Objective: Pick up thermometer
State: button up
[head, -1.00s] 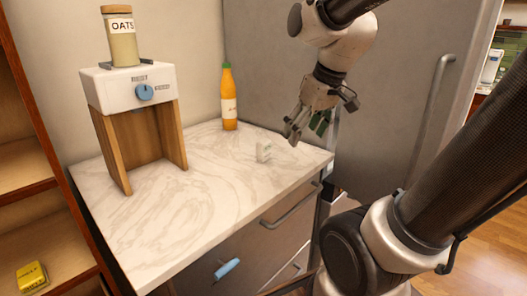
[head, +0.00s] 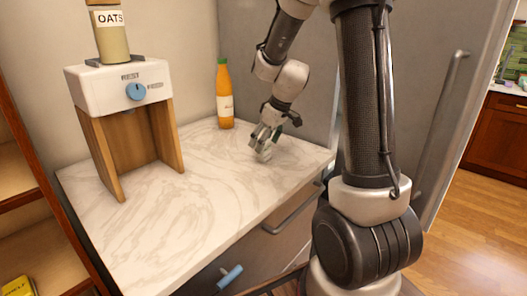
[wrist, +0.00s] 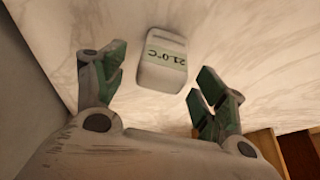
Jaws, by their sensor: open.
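The thermometer (wrist: 163,62) is a small white block with a greenish display reading 21.0°C. In the wrist view it sits on the marble counter, ahead of and between my open fingers, with no finger seen touching it. In the head view the thermometer (head: 264,155) is a small pale shape on the counter, partly hidden by my gripper. My gripper (head: 262,143) is at the counter's right part, pointing down, close over the thermometer. In the wrist view my gripper (wrist: 158,87) is open and empty, with green pads on its fingers.
An orange bottle (head: 225,97) stands at the back of the marble counter (head: 190,215). A wooden stand with a white dial top (head: 118,88) carries an oats jar (head: 109,38) at the left. A grey fridge-like panel (head: 310,80) rises behind. The counter's front is clear.

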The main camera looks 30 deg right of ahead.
jog(key=shift+w+a+f, duration=0.15)
jog(key=shift+w+f, duration=0.05)
jog(key=shift+f, duration=0.35)
jog(key=c, duration=1.1)
jog(key=shift+r, duration=0.1)
